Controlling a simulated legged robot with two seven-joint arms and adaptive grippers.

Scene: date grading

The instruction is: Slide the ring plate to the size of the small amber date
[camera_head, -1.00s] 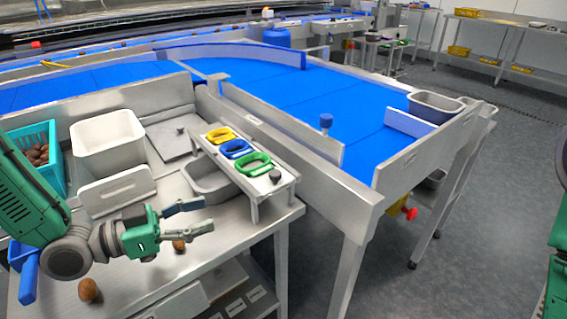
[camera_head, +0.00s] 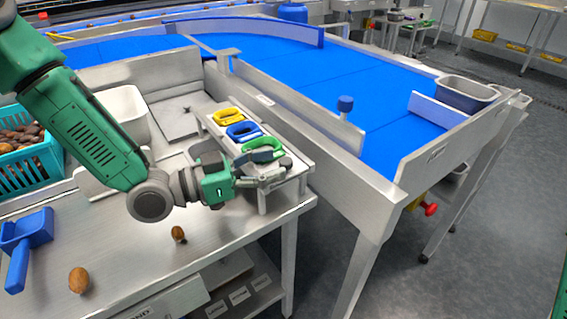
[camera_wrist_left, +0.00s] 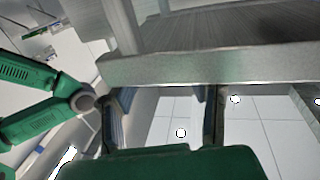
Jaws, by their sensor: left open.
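The ring plate (camera_head: 222,133) is a raised metal stand with yellow (camera_head: 228,117), blue (camera_head: 241,130) and green (camera_head: 262,146) rings in a row. A dark knob (camera_head: 285,162) at its near end is partly hidden by my left gripper (camera_head: 279,165). The gripper is open and empty at that end; I cannot tell whether it touches the stand. In the left wrist view its fingers (camera_wrist_left: 165,112) are spread below a metal edge (camera_wrist_left: 210,68). A smaller brown date (camera_head: 178,234) and a larger one (camera_head: 79,280) lie on the table. My right gripper is out of view.
A teal crate of dates (camera_head: 35,170) and a blue scoop (camera_head: 24,240) are at the left. A white bin (camera_head: 128,108) stands behind my left arm. The blue conveyor (camera_head: 300,85) with metal walls borders the right. The table's front (camera_head: 130,250) is mostly clear.

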